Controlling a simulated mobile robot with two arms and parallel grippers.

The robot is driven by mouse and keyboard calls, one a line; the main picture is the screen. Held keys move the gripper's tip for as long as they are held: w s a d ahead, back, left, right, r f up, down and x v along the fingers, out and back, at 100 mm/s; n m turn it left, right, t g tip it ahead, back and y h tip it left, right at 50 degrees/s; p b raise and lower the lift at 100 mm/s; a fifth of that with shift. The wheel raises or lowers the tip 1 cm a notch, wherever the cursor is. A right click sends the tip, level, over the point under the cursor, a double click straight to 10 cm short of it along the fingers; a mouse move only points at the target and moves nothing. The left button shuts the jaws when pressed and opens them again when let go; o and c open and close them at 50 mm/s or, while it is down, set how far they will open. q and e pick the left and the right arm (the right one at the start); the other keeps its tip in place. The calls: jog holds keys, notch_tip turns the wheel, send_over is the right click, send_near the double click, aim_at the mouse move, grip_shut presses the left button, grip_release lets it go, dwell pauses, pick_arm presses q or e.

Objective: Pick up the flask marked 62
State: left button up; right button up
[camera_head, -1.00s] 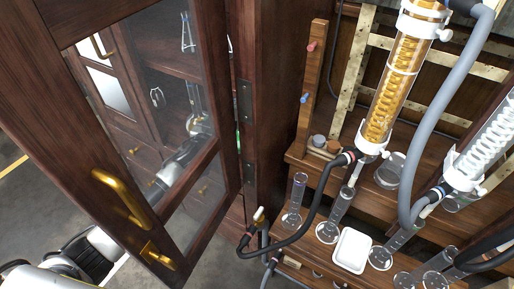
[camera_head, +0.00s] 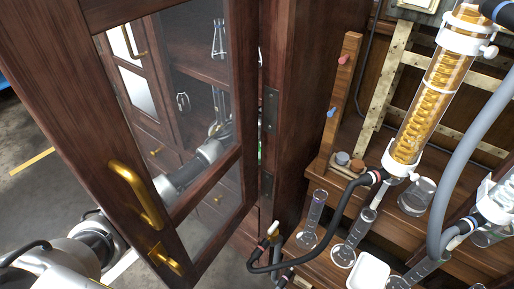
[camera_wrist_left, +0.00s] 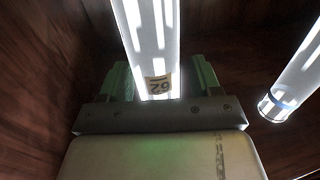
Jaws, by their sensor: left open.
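The flask marked 62 (camera_wrist_left: 145,30) is clear glass with a tan label near its lower end; the number reads upside down in the left wrist view. It stands between the green fingers of my left gripper (camera_wrist_left: 162,78), which is open; I cannot tell whether either finger touches the glass. In the head view my left arm reaches behind the glazed cabinet door, and glassware (camera_head: 217,112) shows through the pane near the arm's end. The fingers are hard to make out there. My right gripper is not in view.
A second glass vessel (camera_wrist_left: 292,80) stands to the right inside the cabinet. Another flask (camera_head: 218,40) is higher up behind the pane. The open door with a brass handle (camera_head: 135,192) stands in front of my arm. Cylinders (camera_head: 312,218) and hoses crowd the bench at right.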

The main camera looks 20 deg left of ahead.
pick_arm(q)
grip_shut()
jog(key=shift+r, duration=0.1)
jog(key=shift+r, duration=0.15)
dwell(0.5)
